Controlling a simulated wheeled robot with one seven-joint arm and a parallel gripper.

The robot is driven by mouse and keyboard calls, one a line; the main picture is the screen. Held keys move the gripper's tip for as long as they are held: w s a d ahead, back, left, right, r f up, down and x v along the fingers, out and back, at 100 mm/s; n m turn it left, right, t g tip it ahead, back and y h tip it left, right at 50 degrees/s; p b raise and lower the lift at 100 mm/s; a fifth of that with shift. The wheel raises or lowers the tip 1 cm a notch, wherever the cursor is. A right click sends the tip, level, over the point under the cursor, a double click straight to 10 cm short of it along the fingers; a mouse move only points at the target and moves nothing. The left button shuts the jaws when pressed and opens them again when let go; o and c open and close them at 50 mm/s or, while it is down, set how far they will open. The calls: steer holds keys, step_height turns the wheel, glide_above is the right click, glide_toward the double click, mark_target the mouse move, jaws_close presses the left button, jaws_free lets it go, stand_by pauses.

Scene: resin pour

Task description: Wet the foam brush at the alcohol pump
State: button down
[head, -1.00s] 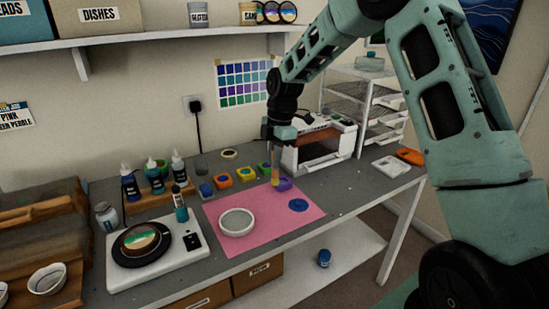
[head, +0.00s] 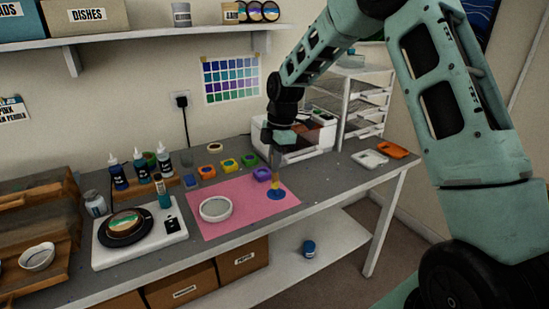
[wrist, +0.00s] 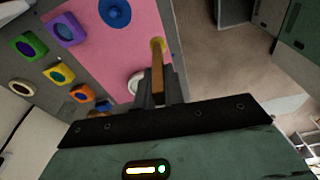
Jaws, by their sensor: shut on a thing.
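My gripper (head: 277,155) is above the right part of the pink mat and shut on the foam brush (head: 275,182), which hangs down with a yellowish tip. In the wrist view, the brush (wrist: 157,70) shows as a wooden stick between the fingers. A round blue disc (head: 283,195) lies on the mat; in the head view the tip overlaps it. In the wrist view, the disc (wrist: 115,12) has a darker centre and the tip appears to one side of it. I cannot tell contact, or whether this disc is the alcohol pump.
The pink mat (head: 240,222) also holds a pale round dish (head: 216,209). Coloured pots, including a purple one (head: 262,174), stand along its back edge. Capped bottles (head: 140,172) and a white scale (head: 175,245) are left. A white machine (head: 295,138) stands behind my gripper.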

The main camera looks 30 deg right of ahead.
steer(key=s+a+f+m+h, duration=0.1)
steer(key=s+a+f+m, duration=0.2)
steer(key=s+f+m, duration=0.3)
steer(key=s+a+f+m+t, duration=0.1)
steer(key=s+a+f+m, duration=0.3)
steer(key=s+f+m, duration=0.3)
step_height(320, 180, down, 6)
steer(key=m, duration=0.4)
steer(key=shift+s+a+r+t+h, duration=0.2)
steer(key=shift+s+t+h, duration=0.1)
steer(key=shift+h, duration=0.1)
